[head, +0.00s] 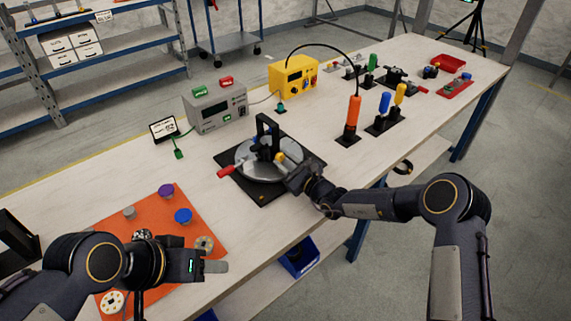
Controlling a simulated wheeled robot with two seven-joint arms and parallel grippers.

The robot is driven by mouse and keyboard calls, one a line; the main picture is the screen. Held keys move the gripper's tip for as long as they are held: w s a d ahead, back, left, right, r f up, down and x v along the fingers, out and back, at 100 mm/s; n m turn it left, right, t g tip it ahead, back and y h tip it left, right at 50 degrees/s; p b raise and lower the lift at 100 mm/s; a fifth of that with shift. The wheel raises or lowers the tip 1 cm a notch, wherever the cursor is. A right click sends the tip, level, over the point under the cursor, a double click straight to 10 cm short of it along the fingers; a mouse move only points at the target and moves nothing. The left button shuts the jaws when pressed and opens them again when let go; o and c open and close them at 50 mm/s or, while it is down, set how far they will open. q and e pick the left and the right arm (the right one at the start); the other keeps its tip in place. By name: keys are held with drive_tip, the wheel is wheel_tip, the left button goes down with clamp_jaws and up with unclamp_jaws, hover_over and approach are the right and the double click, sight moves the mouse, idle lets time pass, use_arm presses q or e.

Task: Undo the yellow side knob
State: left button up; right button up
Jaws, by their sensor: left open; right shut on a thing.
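A round grey turntable (247,167) on a black square plate carries a black upright bracket (263,130). A red handle (226,170) sticks out at its left. The yellow side knob (280,157) shows at the bracket's right side, small and partly covered by my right gripper. My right gripper (289,168) comes in from the right and is shut on the yellow knob; its fingertips are mostly hidden by the gripper body. My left gripper (216,267) is open and empty above the front of the table, well apart from the bracket.
An orange mat (120,235) with several coloured knobs and discs lies at the left, partly under my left arm. Behind the turntable stand a grey box (217,110) and a yellow box (293,78). Several upright coloured-handled tools, including an orange one (352,115), stand to the right.

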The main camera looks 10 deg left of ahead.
idle(0.4)
drive_tip(key=o, duration=1)
drive_tip(key=shift+b+v, duration=0.35)
drive_tip(key=shift+v, duration=3.55)
